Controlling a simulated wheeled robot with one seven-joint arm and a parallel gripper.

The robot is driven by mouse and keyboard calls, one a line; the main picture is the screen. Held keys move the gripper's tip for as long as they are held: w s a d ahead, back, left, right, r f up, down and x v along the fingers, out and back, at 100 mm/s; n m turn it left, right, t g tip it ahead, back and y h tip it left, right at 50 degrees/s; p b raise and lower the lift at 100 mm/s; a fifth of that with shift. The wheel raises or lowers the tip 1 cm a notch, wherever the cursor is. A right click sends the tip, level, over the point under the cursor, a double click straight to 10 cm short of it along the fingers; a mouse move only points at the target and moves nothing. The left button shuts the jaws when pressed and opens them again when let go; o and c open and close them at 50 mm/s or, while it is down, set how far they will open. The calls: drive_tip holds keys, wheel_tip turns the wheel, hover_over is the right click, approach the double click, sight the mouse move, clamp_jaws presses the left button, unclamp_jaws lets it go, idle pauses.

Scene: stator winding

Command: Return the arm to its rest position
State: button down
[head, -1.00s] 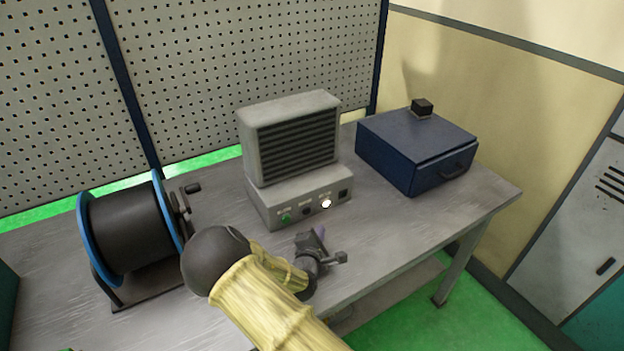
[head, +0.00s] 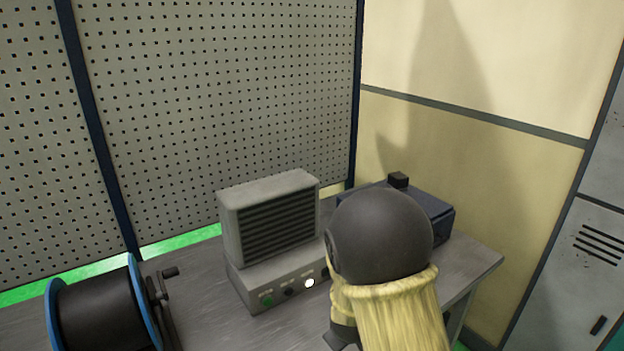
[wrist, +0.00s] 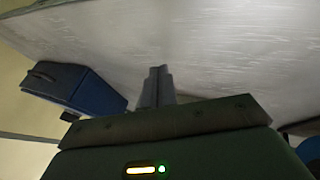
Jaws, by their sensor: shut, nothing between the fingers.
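My gripper (wrist: 160,72) shows in the wrist view with its two grey fingers pressed together and nothing between them. It points over the bare grey workbench top (wrist: 225,45) and appears apart from it. In the head view my arm, with a yellow sleeve and a dark rounded joint, rises at the lower right. It hides the gripper's fingers there and covers part of the blue box (head: 437,215) behind it.
A grey heater-like unit (head: 275,222) with buttons stands on the workbench (head: 215,320), left of my arm. A black spool with blue rims (head: 100,312) is at the lower left. A perforated panel (head: 220,90) stands behind. Grey lockers (head: 590,235) are at the right.

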drive_tip(key=s+d+r+m+g, duration=0.1)
drive_tip(key=s+d+r+m, duration=0.2)
drive_tip(key=s, duration=0.4)
drive_tip(key=s+d+r+m+g, duration=0.2)
drive_tip(key=s+d+r+m, duration=0.1)
drive_tip(key=s+r, duration=0.3)
drive_tip(key=shift+s+d+r+m+g+y, duration=0.2)
drive_tip(key=shift+s+d+m+g+y, duration=0.15)
drive_tip(key=shift+s+m, duration=0.65)
drive_tip(key=shift+s, duration=0.15)
drive_tip(key=shift+a, duration=0.1)
